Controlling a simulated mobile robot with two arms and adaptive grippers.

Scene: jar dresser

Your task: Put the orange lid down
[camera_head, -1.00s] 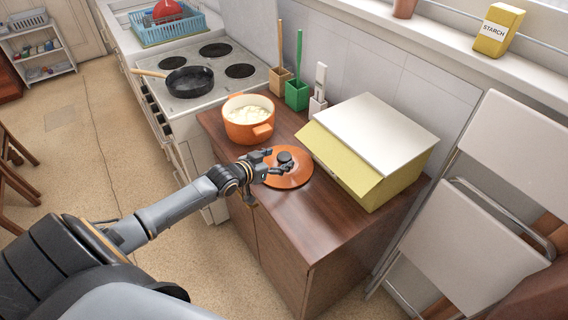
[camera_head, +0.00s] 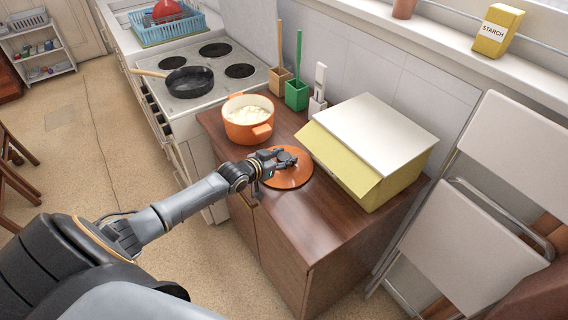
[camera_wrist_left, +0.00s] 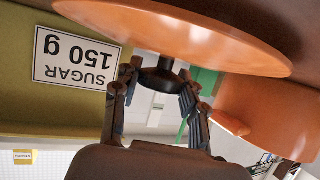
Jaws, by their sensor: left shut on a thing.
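The orange lid (camera_head: 294,181) is a round disc with a dark knob, low over the wooden dresser top (camera_head: 318,222), in front of the yellow box. My left gripper (camera_head: 284,160) is over its middle, its fingers shut on the knob. In the left wrist view, which is upside down, the lid (camera_wrist_left: 200,38) spans the top and its black knob (camera_wrist_left: 160,80) sits between the fingertips. I cannot tell whether the lid touches the dresser. My right gripper is not in view.
An orange pot (camera_head: 246,130) with pale contents stands left of the lid. A yellow box (camera_head: 370,190) with a white top stands close on the right. Green and wooden holders (camera_head: 297,95) stand behind. The dresser's front right is clear.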

